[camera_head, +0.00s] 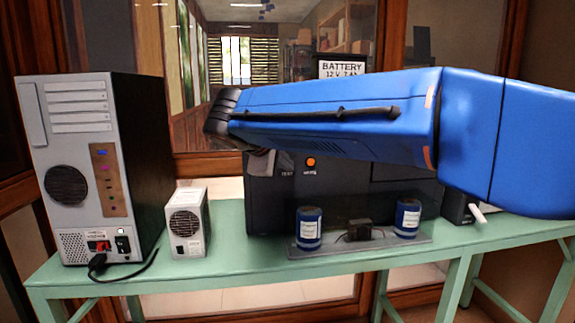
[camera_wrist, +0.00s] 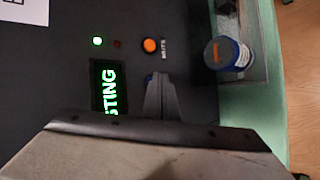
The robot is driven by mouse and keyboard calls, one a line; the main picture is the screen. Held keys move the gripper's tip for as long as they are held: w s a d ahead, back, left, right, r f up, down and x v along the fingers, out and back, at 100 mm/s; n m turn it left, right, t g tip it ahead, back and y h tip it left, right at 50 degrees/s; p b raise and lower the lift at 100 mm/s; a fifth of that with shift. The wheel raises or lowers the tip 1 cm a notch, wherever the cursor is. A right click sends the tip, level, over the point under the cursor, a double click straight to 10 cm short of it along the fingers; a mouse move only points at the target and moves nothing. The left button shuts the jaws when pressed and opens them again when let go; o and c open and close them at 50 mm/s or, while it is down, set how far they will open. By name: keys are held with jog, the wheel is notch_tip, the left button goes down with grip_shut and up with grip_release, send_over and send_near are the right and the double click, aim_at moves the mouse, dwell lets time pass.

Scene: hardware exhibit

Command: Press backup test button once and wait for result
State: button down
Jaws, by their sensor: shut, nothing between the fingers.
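The black backup unit (camera_head: 340,205) stands on the green bench, its upper front hidden by my arm in the head view. In the wrist view, its display (camera_wrist: 109,90) shows green letters ending in "STING", the start hidden by my gripper housing. A green light (camera_wrist: 98,41) is lit beside a dark red one (camera_wrist: 117,43). My gripper (camera_wrist: 153,78) is shut and empty at the panel, below the orange button (camera_wrist: 150,45) in the wrist view. A small bluish spot shows at its fingertips; most of what lies there is hidden, and I cannot tell whether they touch.
Two blue cylinders (camera_head: 309,228) (camera_head: 407,218) stand on a grey plate before the unit; one shows in the wrist view (camera_wrist: 228,54). A grey computer tower (camera_head: 83,150) and small white box (camera_head: 187,223) stand left. A battery sign (camera_head: 342,68) is behind my arm.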

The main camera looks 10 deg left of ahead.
jog(key=shift+s, duration=0.15)
dwell(0.3)
jog(key=shift+s+d, duration=0.2)
jog(key=shift+s, duration=0.45)
jog(key=s, duration=0.2)
jog(key=s+d, duration=0.1)
jog(key=s, duration=0.1)
jog(key=shift+s+d, duration=0.2)
jog(key=shift+s, duration=0.2)
dwell(0.5)
